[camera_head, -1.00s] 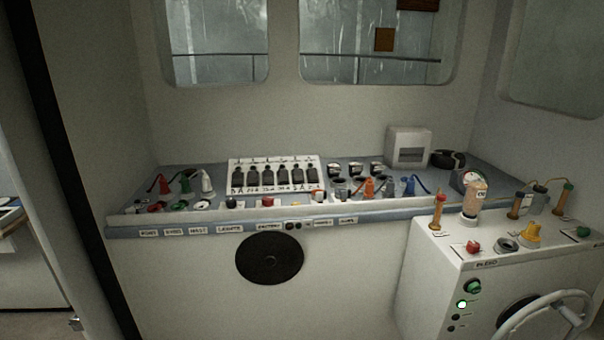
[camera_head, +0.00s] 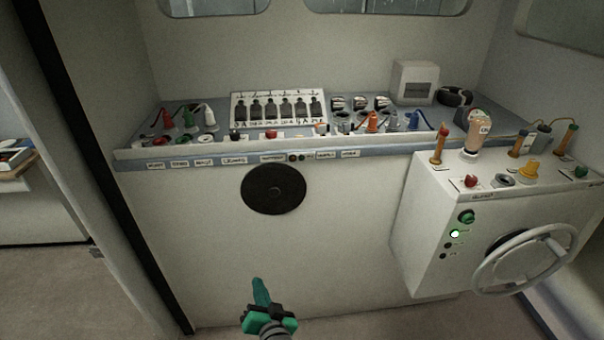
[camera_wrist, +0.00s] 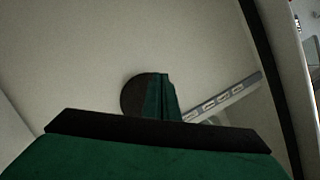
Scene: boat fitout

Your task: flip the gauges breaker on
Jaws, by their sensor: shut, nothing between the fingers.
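A white panel (camera_head: 236,97) with a row of several dark breakers (camera_head: 270,108) stands on the blue-grey console. Small labels run above and below the breakers, too small to read, so I cannot tell which one is for the gauges or how each is set. Three small dials (camera_head: 359,103) sit to the right of the panel. My green gripper (camera_head: 260,285) is low in front of the console's white face, well below the panel and apart from it. Its fingers are together and empty. In the wrist view my gripper (camera_wrist: 162,95) points at the white face and the round black disc (camera_wrist: 133,95).
Coloured plugs and cables (camera_head: 188,118) stand at the console's left, and more plugs at its right. A labelled front edge (camera_head: 220,160) juts out. A white box with levers and a wheel (camera_head: 525,258) stands at the right. The floor before the console is clear.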

